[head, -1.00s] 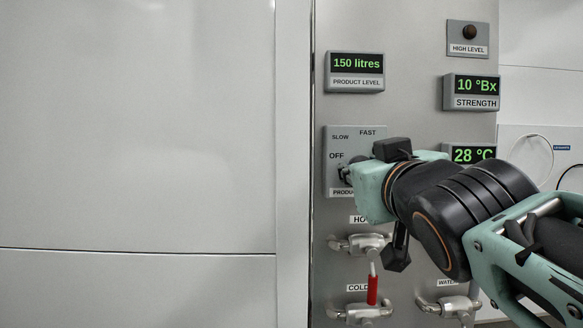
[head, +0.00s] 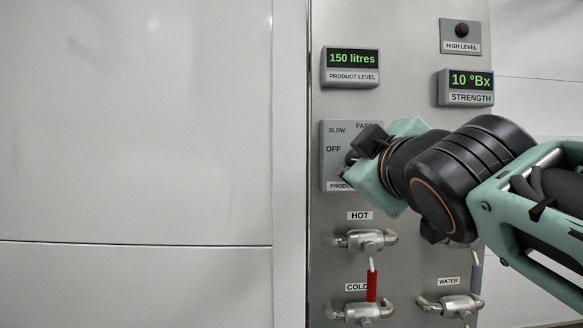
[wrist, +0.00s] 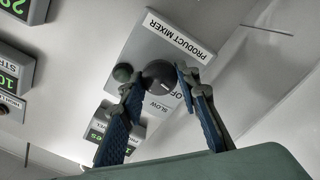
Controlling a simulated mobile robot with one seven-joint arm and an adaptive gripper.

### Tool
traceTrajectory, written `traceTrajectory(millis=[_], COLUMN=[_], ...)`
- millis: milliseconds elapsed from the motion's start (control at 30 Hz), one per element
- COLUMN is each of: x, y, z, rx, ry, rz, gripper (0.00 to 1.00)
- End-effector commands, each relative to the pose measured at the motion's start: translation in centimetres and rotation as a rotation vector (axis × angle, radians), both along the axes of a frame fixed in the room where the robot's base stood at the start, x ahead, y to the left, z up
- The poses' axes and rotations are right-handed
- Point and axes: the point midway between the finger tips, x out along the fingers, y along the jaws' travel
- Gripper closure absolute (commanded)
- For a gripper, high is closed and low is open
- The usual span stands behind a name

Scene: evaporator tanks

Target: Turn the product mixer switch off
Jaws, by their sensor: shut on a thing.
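The product mixer panel (head: 334,171) is a grey plate on the wall, marked OFF, SLOW and FAST. Its switch, a round black knob (wrist: 159,75), shows in the wrist view, where the picture is upside down. My gripper (wrist: 156,80) is shut on the knob, one blue-black finger on each side. The knob's pale mark lies on the side of the SLOW and OFF labels; I cannot tell exactly which it meets. In the head view my gripper (head: 352,165) is tilted over the panel and hides the knob and most of the PRODUCT MIXER label.
A PRODUCT LEVEL display (head: 351,67) reads 150 litres above the panel. The HOT valve (head: 360,241), COLD valve (head: 358,312) and WATER valve (head: 450,306) stick out below. The wall at left is bare.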

Motion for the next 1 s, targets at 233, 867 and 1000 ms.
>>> traceTrajectory(millis=[233,867,1000], x=[0.02,0.02,0.01], y=[0.02,0.00,0.00], z=[-0.12,-0.04,-0.04], rx=[-0.122,-0.181,-0.180], ry=[0.001,0.001,0.001], rz=[0.000,-0.001,-0.001], gripper=[0.94,0.94,0.58])
